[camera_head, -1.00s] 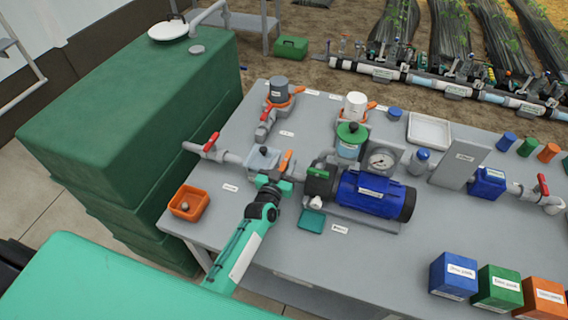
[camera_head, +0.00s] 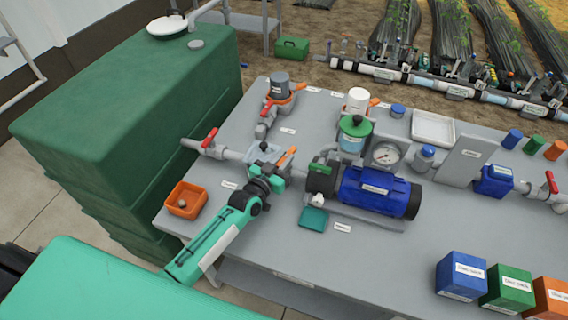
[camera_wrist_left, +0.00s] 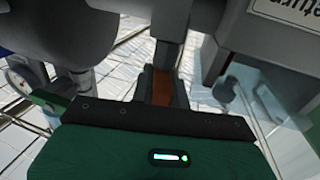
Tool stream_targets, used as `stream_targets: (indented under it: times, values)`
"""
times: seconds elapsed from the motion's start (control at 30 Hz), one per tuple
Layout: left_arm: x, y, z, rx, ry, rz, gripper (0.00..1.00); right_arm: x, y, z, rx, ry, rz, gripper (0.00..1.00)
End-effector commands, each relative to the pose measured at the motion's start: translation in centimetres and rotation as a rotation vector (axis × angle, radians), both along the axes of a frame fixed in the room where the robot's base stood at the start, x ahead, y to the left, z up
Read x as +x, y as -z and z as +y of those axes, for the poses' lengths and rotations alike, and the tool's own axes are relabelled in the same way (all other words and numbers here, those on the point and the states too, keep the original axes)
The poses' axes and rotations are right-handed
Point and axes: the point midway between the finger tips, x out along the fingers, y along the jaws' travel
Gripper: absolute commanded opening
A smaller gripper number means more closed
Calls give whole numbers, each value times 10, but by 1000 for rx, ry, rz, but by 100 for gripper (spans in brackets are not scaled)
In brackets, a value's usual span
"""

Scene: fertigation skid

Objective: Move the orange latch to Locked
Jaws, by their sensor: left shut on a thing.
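The orange latch (camera_head: 288,155) shows beside a pale grey fitting with a clear top (camera_head: 262,152) on the grey bench, in the pipe line left of the pump. It slants up to the right, and its lower end is hidden by my left gripper (camera_head: 272,172). My left gripper is shut on the latch. In the left wrist view, a dark orange strip of the latch (camera_wrist_left: 161,87) shows between the fingers (camera_wrist_left: 163,92). A white label (camera_wrist_left: 290,14) there is upside down and cut off, so I cannot read it. My right gripper is not in view.
A blue pump (camera_head: 375,192) stands close on the right. A red-handled valve (camera_head: 209,138) and an orange bin (camera_head: 186,199) are to the left. A teal pad (camera_head: 313,218) lies in front of the pump.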

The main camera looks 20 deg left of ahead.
Motion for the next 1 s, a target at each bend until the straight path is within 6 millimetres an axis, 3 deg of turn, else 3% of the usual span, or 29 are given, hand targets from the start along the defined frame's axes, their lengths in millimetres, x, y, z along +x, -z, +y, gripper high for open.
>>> stream_targets:
  times: [0.47, 0.5, 0.6, 1.0]
  values:
    - [1, -3, 1, -2, 32, -3, 0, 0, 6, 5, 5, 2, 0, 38]
    - [1, -3, 1, -2, 32, -3, 18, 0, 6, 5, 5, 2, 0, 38]
    - [1, -3, 1, -1, 32, -2, 38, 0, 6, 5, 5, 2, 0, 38]
    - [-6, 1, 3, 0, 32, 3, 38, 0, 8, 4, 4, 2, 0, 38]
